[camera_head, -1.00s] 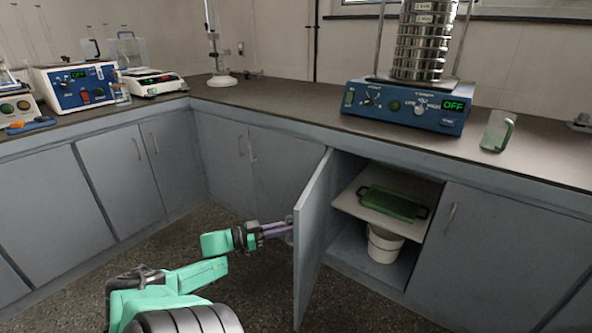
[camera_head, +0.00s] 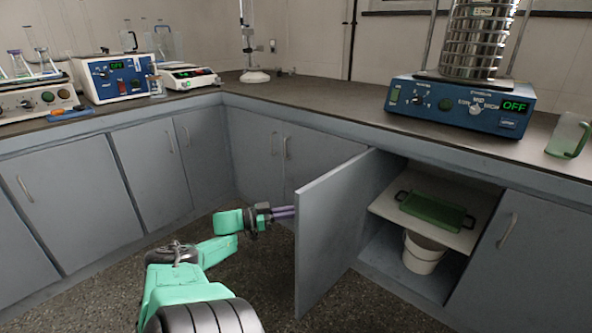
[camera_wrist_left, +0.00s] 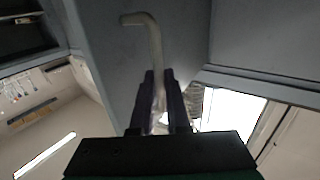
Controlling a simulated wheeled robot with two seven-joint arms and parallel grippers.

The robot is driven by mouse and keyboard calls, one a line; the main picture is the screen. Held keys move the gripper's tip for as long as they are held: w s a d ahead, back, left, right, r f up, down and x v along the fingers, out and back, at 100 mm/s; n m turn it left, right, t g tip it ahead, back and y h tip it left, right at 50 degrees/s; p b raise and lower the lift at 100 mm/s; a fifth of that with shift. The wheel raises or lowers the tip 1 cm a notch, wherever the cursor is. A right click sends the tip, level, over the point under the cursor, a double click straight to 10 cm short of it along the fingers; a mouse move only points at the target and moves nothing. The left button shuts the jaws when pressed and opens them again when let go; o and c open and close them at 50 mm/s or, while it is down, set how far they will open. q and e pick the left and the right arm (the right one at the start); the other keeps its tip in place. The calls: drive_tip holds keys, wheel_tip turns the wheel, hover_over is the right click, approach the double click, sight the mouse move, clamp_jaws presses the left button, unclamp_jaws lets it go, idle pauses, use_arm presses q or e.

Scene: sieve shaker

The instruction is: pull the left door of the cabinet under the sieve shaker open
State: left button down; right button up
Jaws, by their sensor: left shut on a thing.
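The left door (camera_head: 338,225) of the cabinet under the sieve shaker (camera_head: 462,95) stands partly open, swung out from the cabinet front. My left gripper (camera_head: 284,212) is at the outer face of this door, and its fingertips are hidden behind the door edge in the head view. In the left wrist view the fingers (camera_wrist_left: 160,105) are shut around the lower part of the bent metal handle (camera_wrist_left: 153,40) on the grey door panel. The right gripper is in neither view.
Inside the cabinet a shelf (camera_head: 455,236) holds a green tray (camera_head: 432,210), with a white bucket (camera_head: 423,252) below. The closed right door (camera_head: 515,255) is beside the opening. Floor in front is clear.

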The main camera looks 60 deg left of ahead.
use_arm(q)
drive_tip(key=c, duration=1.2)
unclamp_jaws()
drive_tip(key=shift+w, duration=0.15)
drive_tip(key=b+v, duration=0.1)
drive_tip(key=v, duration=1.3)
drive_tip(key=shift+s+r, duration=0.1)
drive_tip(key=shift+s, duration=0.15)
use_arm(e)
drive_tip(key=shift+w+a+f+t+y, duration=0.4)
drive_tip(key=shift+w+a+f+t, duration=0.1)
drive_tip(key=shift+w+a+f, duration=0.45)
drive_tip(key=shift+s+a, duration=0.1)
